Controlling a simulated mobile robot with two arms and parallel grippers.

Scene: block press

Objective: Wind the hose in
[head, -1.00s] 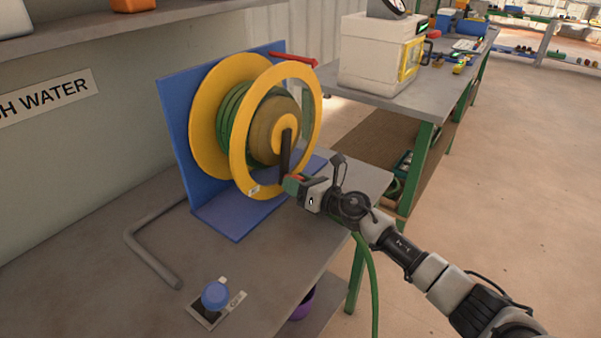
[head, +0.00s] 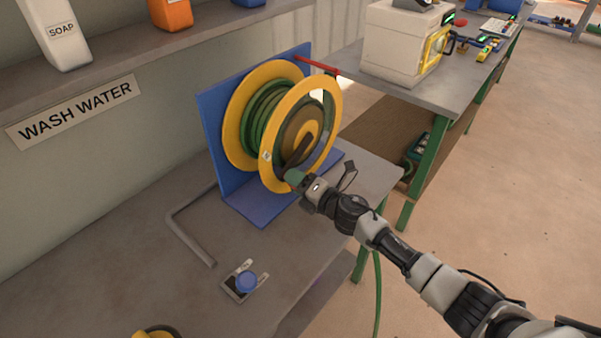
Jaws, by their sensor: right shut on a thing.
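The hose reel has yellow rims (head: 328,143) and stands on a blue bracket (head: 213,134) on the grey bench. Green hose (head: 255,122) is wound on its drum. A green length of hose (head: 377,290) hangs down past the bench's right edge. The dark crank (head: 299,151) slants down and left from the hub to a handle with a green end (head: 296,175). My right gripper (head: 303,182) is shut on the crank handle at the reel's lower front; its fingertips are partly hidden. My left gripper is not in view.
A red lever (head: 318,66) is at the bracket's top. A second bench with a white machine (head: 393,45) stands behind. A soap bottle (head: 55,35) is on the shelf.

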